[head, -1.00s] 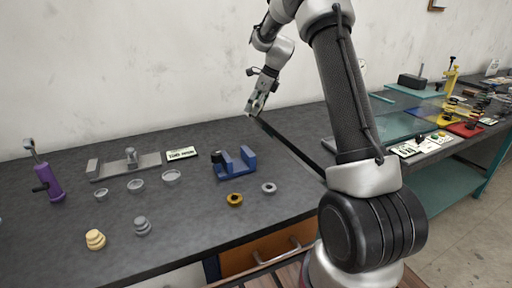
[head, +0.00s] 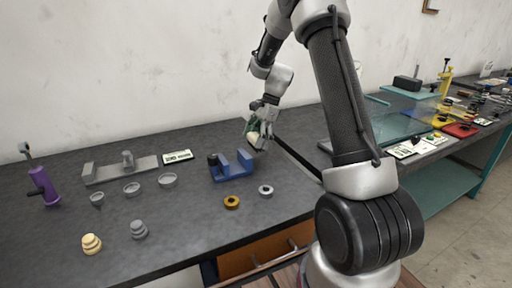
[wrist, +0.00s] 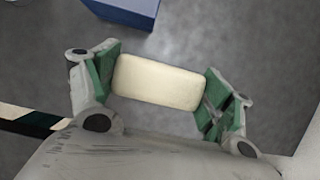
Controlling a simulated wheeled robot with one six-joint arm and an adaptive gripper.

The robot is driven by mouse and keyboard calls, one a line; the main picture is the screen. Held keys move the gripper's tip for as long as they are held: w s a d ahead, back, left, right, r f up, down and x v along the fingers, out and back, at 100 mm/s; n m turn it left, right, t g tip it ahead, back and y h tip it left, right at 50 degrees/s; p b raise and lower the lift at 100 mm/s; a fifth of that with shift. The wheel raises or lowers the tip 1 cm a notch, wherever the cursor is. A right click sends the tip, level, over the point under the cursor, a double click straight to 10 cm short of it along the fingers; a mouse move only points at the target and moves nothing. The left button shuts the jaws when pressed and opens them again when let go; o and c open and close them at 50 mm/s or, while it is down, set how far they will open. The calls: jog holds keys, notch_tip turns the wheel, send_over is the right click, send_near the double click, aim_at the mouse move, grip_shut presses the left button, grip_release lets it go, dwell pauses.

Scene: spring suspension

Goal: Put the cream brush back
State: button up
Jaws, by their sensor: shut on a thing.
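The cream brush (wrist: 158,82) shows in the wrist view as a smooth cream block with rounded ends, lying crosswise. My gripper (wrist: 160,84) is shut on it, with green finger pads at its two ends. In the head view my gripper (head: 256,131) is over the back right part of the dark bench, above and right of a blue cradle-like stand (head: 232,167). The brush shows there as a small cream patch (head: 254,137) between the fingers. A corner of the stand also shows at the top of the wrist view (wrist: 128,10).
A purple tool (head: 43,186) stands at the left. A grey bar fixture (head: 110,172), a label (head: 178,157) and several shallow dishes lie mid-bench. A cream stacked piece (head: 91,244), a grey one (head: 139,230) and two rings (head: 232,202) are nearer the front. Another bench (head: 445,150) is at the right.

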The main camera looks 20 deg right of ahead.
jog(key=shift+f, duration=1.6)
jog(key=o, duration=0.9)
jog(key=shift+f, duration=0.1)
jog(key=shift+o, duration=0.2)
jog(key=v, duration=1.2)
jog(key=s+a+r+n+h, duration=0.15)
jog(key=s+r+n, duration=0.25)
jog(key=s+r, duration=0.4)
jog(key=s+r+n+t+h, duration=0.1)
jog(key=s+n, duration=0.5)
jog(key=s, duration=0.7)
jog(key=s+a+r+n+t+h, duration=0.1)
jog(key=s+r+n+t+h, duration=0.1)
jog(key=s+n, duration=0.5)
jog(key=s+t, duration=0.1)
jog(key=s, duration=0.5)
jog(key=shift+a+n+t, duration=0.2)
jog(key=shift+n+t, duration=0.1)
